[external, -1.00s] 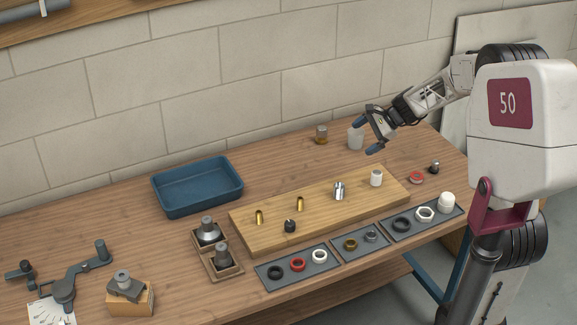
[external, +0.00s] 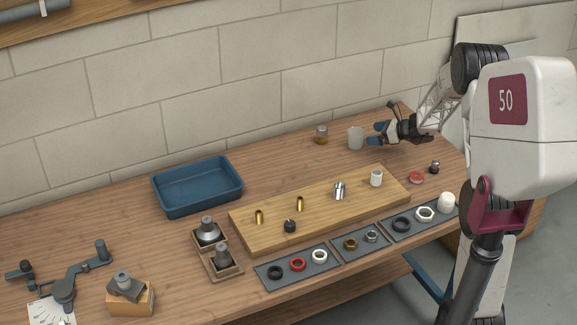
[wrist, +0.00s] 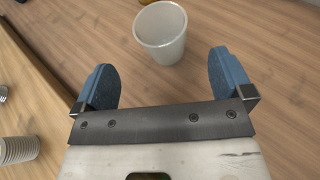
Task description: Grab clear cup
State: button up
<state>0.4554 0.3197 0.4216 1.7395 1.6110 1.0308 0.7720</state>
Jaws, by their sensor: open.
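The clear cup (external: 355,138) stands upright on the wooden table near the back wall, left of my gripper (external: 376,133). In the wrist view the cup (wrist: 161,40) is a translucent, whitish, empty cup with its open top showing. The fingers do not visibly touch the cup.
A small jar (external: 321,135) with amber contents stands left of the cup. A wooden board (external: 270,222) with fittings lies in front, with a white threaded piece (external: 376,178) near its right end. A blue tray (external: 197,187) sits further left. A red ring (external: 416,178) lies at right.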

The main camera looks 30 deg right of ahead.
aim_at(358, 138)
jog(key=shift+w+f, duration=0.1)
dwell(0.3)
jog(key=shift+x, duration=1.2)
jog(key=shift+w, duration=0.1)
jog(key=shift+x, duration=2.5)
jog(key=shift+c, duration=0.3)
jog(key=c, duration=0.9)
